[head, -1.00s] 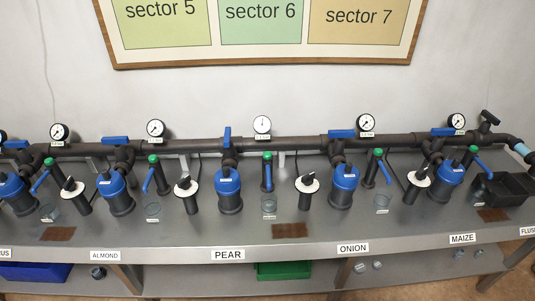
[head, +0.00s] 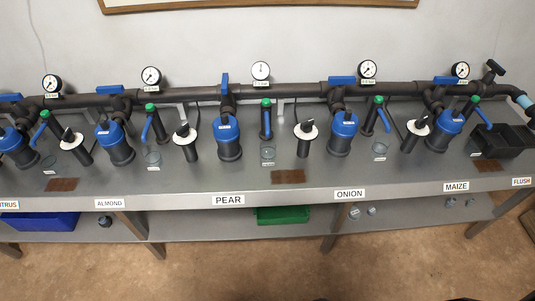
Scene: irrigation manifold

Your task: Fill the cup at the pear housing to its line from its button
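The pear housing (head: 228,140) is a dark filter body with a blue cap, standing on the bench behind the PEAR label (head: 228,200). To its right is a slim dark post with a green button (head: 266,103) on top and a blue lever (head: 266,124) hanging down its front. A small clear cup (head: 268,153) stands upright at the foot of this post. Its line and any water in it are too small to make out. Neither of my grippers is in view.
A pressure gauge (head: 261,71) and an upright blue valve handle (head: 225,84) sit on the pipe (head: 290,90) at pear. Neighbouring valve handles lie along the pipe. A brown mat (head: 288,177) lies in front. A green bin (head: 283,215) stands on the lower shelf.

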